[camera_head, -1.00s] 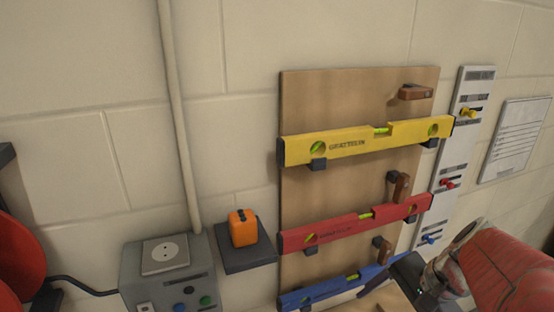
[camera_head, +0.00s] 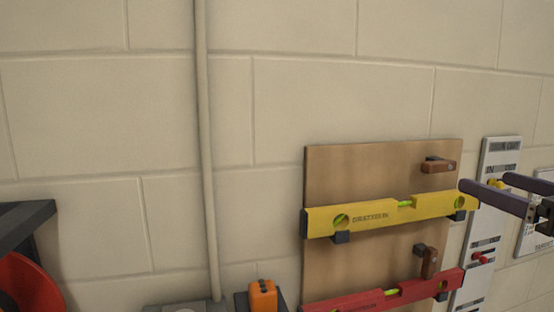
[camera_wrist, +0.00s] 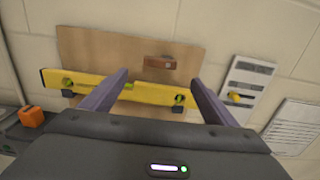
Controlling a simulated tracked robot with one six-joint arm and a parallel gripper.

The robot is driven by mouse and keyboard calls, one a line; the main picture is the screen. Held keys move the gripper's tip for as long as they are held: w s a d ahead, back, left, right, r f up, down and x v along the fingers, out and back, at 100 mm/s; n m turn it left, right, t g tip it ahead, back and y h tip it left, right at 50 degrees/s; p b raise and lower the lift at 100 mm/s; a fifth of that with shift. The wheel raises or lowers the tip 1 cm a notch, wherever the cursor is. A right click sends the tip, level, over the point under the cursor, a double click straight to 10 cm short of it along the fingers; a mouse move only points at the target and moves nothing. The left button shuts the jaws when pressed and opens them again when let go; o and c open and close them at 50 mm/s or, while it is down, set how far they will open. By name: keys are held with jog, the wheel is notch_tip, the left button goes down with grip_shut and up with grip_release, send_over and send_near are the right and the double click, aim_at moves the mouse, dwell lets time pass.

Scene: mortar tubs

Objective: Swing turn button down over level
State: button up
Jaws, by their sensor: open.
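The yellow level (camera_head: 376,215) rests on dark brackets on the wooden board (camera_head: 340,163). Above its right part is a brown turn button (camera_head: 438,165), lying sideways and clear of the level. In the wrist view this button (camera_wrist: 159,62) shows between my fingers, above the yellow level (camera_wrist: 148,91). Below, a red level (camera_head: 405,291) has its own turn button (camera_head: 430,262) standing upright, its lower end over the level.
A white strip with coloured knobs (camera_head: 487,240) hangs right of the board, with a paper sheet (camera_wrist: 290,126) beyond it. An orange box (camera_head: 263,296) sits at the lower left. A vertical pipe (camera_head: 206,150) runs up the wall. The wall above the board is bare.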

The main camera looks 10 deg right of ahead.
aim_at(444, 167)
jog(key=shift+w, duration=0.1)
dwell(0.3)
jog(key=shift+w+a, duration=0.2)
jog(key=shift+w, duration=6.6)
jog(key=shift+c, duration=0.5)
jog(key=c, duration=1)
